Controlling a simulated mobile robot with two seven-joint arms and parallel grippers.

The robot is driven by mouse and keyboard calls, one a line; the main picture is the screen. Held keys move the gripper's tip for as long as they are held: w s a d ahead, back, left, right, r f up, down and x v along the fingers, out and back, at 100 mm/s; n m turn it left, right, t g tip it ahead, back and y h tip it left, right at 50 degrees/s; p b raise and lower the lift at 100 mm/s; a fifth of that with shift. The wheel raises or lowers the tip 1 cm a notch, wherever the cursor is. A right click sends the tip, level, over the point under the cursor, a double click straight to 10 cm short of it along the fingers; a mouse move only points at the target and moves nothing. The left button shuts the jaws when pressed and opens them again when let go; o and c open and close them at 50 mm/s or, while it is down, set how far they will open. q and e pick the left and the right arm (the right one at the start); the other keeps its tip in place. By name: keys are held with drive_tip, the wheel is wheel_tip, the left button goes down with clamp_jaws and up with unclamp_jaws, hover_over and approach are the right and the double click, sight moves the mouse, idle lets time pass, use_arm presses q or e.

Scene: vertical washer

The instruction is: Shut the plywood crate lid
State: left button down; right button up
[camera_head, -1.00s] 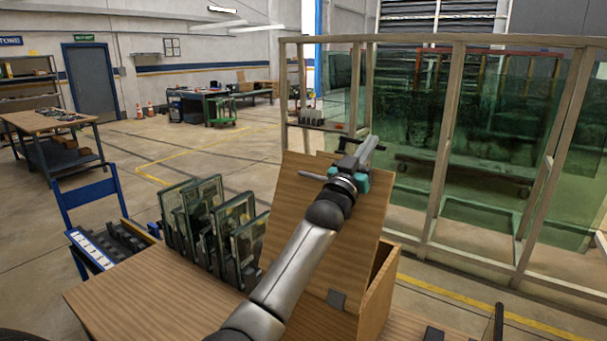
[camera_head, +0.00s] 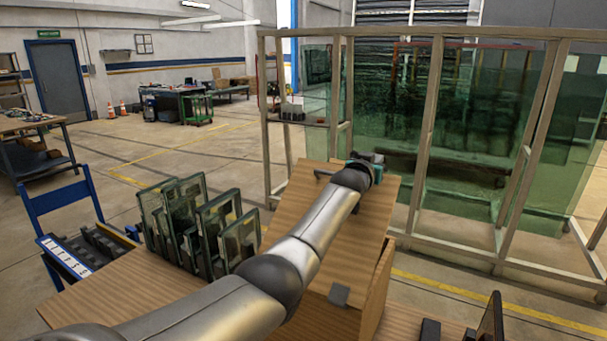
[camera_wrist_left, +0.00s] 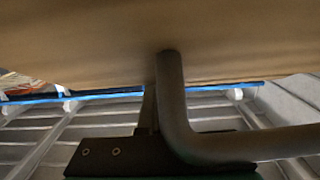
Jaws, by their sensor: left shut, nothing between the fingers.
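The plywood crate (camera_head: 377,295) stands at the front centre of the head view. Its lid (camera_head: 295,205) is raised and tilted, with a grey hinge plate (camera_head: 339,294) near the lower edge. My left arm crosses in front of the lid. My left gripper (camera_head: 364,163) is at the lid's top edge, shut and empty; my own wrist hides most of its fingers. In the left wrist view, a wide brown board surface (camera_wrist_left: 110,40), apparently the lid, fills the top, close to a dark bent bar. Contact cannot be told. My right gripper is not in view.
Several framed glass panes (camera_head: 195,225) stand in a rack just left of the crate. A wooden frame holding green glass (camera_head: 390,110) stands close behind and to the right. A blue-framed cart (camera_head: 62,205) is at the left. Open floor lies behind.

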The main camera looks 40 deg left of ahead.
use_arm(q)
drive_tip(key=shift+w+f+g, duration=0.6)
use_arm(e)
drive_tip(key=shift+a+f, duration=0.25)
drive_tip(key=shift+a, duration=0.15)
